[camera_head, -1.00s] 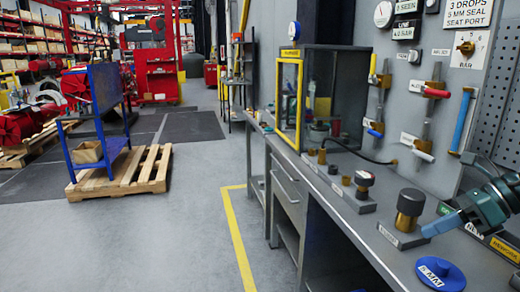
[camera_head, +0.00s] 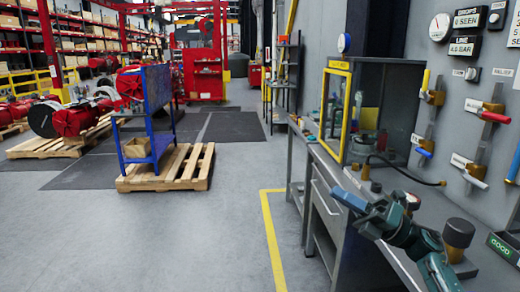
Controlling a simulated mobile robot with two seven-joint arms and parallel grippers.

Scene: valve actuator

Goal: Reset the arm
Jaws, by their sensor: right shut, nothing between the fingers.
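My right arm (camera_head: 440,272) comes in from the lower right edge, dark green and grey. My right gripper (camera_head: 345,198) points left with its blue fingers shut and empty. It shows over the front edge of the grey workbench (camera_head: 455,209), in front of the drawer side. Part of the bench top and a black-topped brass fitting's (camera_head: 458,236) base are hidden behind the arm. My left arm and gripper are not in view.
A yellow-framed glass cabinet (camera_head: 346,110) stands on the bench. Valve levers (camera_head: 488,115) and gauges (camera_head: 440,27) are on the wall at right. A wooden pallet (camera_head: 170,172) with a blue rack (camera_head: 158,100) stands on the floor at left. The floor between is clear.

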